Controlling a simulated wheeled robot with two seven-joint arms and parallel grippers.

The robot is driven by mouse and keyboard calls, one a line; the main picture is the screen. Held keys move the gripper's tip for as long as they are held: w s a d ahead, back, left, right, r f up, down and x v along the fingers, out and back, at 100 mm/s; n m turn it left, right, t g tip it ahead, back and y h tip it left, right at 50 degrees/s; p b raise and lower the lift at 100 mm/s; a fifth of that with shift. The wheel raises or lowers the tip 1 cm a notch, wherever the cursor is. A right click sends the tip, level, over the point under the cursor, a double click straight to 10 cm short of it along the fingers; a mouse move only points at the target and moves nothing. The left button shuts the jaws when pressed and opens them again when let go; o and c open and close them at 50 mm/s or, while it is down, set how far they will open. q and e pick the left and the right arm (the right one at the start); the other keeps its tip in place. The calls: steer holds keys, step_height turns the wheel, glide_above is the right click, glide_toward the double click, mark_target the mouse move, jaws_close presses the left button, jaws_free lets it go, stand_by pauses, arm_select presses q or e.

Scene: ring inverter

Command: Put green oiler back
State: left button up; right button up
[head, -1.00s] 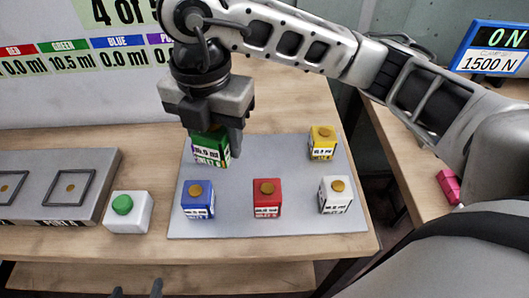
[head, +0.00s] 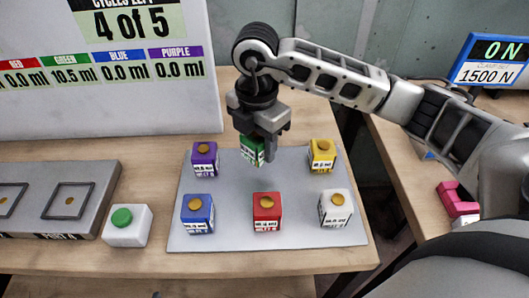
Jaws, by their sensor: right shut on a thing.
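The green oiler (head: 250,151) is a small box with a white label, held in my right gripper (head: 263,140). The gripper points down over the back middle of the grey mat (head: 231,210), between the purple oiler (head: 205,157) and the yellow oiler (head: 322,155). The gripper hides the oiler's top. I cannot tell whether its underside touches the mat. My left gripper does not show.
Blue (head: 197,213), red (head: 267,211) and white (head: 335,208) oilers stand along the mat's front. A white box with a green button (head: 127,226) and a grey port panel (head: 62,197) are to the left. A display board (head: 110,80) stands behind.

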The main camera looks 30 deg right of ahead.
mark_target(264, 166)
steer(key=shift+w+d+f, duration=0.2)
steer(key=shift+d+f, duration=0.2)
steer(key=shift+f, duration=0.15)
steer(key=shift+w+d+f, duration=0.2)
steer(key=shift+d+f, duration=0.15)
steer(key=shift+f, duration=0.15)
steer(key=shift+w+d+f+p, duration=0.15)
steer(key=shift+f+p, duration=0.2)
steer(key=shift+f, duration=1.4)
steer(key=shift+f, duration=0.2)
steer(key=o, duration=1.1)
step_height(264, 166, up, 12)
steer(key=shift+r+b, duration=0.25)
steer(key=shift+b, duration=0.1)
